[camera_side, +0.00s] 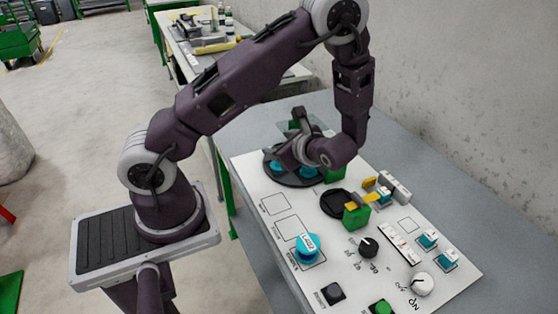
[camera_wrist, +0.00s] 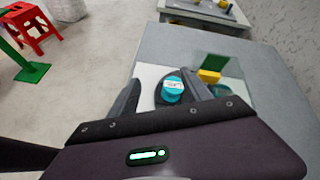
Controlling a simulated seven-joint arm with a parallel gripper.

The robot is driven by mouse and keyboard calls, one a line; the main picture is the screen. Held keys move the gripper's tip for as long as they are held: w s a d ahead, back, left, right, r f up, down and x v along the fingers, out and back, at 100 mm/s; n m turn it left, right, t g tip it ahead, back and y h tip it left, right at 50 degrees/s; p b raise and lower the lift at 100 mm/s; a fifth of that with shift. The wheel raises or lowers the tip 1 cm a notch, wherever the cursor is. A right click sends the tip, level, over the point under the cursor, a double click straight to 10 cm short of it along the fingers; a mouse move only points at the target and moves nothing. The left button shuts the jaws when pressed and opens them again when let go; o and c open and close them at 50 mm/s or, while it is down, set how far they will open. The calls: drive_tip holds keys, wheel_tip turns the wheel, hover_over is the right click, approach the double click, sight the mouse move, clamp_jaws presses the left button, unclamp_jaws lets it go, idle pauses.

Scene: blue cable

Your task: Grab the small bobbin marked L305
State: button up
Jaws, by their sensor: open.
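Two teal bobbins, one at the left (camera_side: 276,167) and one at the right (camera_side: 308,172), sit on a black round plate (camera_side: 292,181) at the far end of the white panel. My gripper (camera_side: 292,150) is above this plate, pointing down at a slant, and partly hides it. In the wrist view, a teal bobbin (camera_wrist: 172,92) with a white label shows between the open fingers of my gripper (camera_wrist: 166,88). Its label is too small to read. I cannot tell whether the fingers are level with it. Another labelled teal bobbin (camera_side: 307,250) stands on the panel's near left part, its marking unclear.
A clear plate with a green post stands behind my gripper. A grey wall (camera_side: 460,90) bounds the right.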

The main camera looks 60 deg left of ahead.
drive_tip(key=w+f+m+t, duration=0.1)
drive_tip(key=f+m, duration=0.1)
drive_tip(key=f, duration=0.1)
drive_tip(key=w+a+f+m+t+y, duration=0.1)
drive_tip(key=f+m, duration=0.1)
drive_tip(key=f, duration=0.2)
drive_tip(key=w+a+f+m+t, duration=0.1)
drive_tip(key=f+m, duration=0.2)
drive_tip(key=shift+a+f+y, duration=0.15)
drive_tip(key=shift+a+y, duration=0.05)
drive_tip(key=shift+y, duration=0.1)
drive_tip(key=x, duration=0.7)
drive_tip(key=shift+s+f, duration=0.1)
drive_tip(key=shift+f, duration=0.1)
drive_tip(key=shift+d, duration=0.1)
drive_tip(key=c, duration=1.1)
drive_tip(key=shift+o, duration=0.2)
